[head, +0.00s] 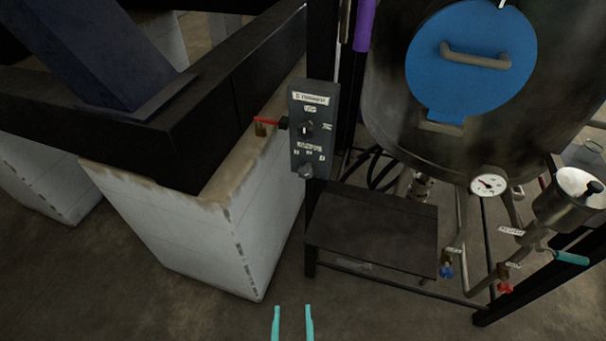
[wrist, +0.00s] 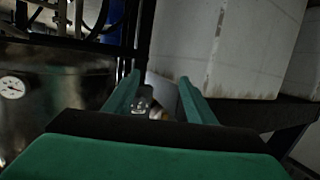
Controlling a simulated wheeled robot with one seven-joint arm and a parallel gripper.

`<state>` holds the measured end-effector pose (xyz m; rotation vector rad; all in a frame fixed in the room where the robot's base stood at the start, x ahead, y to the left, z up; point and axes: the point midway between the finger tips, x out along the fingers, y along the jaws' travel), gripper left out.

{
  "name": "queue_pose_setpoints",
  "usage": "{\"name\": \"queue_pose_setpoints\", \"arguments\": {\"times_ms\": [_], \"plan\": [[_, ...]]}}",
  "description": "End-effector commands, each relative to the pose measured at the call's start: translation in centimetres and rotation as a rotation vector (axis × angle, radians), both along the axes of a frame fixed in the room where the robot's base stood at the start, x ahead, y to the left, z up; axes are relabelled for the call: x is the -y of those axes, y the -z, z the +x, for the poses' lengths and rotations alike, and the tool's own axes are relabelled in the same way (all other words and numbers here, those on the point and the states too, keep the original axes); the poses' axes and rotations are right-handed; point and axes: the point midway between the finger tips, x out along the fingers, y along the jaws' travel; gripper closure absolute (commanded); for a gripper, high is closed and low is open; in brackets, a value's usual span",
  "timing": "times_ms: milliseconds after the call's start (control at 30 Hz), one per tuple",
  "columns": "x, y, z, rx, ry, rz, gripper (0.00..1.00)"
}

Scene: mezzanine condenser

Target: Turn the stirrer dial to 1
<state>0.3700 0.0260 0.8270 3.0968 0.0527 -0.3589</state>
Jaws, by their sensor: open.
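The grey control box (head: 312,130) is fixed to a black upright post in the head view. It carries a label plate at the top, an upper dial (head: 306,129) with a pale mark, and a lower dial (head: 306,171) with small printed marks above it. The lettering is too small to read surely, so I cannot tell which dial is the stirrer's or its setting. My gripper (head: 293,322) is open and empty at the bottom of the head view, below the box and apart from it. Its green fingers also show in the wrist view (wrist: 160,95), spread apart.
A red-handled lever (head: 268,122) sticks out left of the box. A dark shelf (head: 372,232) lies below right. The steel vessel with a blue hatch (head: 470,55), a gauge (head: 489,185) and valves stands right. A white block (head: 200,215) stands left. Bare floor lies in front.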

Motion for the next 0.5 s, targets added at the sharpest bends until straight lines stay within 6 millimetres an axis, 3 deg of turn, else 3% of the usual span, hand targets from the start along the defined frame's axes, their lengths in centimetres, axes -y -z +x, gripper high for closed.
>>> {"name": "queue_pose_setpoints", "arguments": {"times_ms": [33,267,500], "plan": [[-0.3,-0.3,2.1,0.013,0.005,-0.004,0.50],[-0.7,-2.0,10.0,0.050,0.071,-0.010,0.50],[-0.9,-6.6,17.7,0.124,0.185,0.009,0.50]]}}
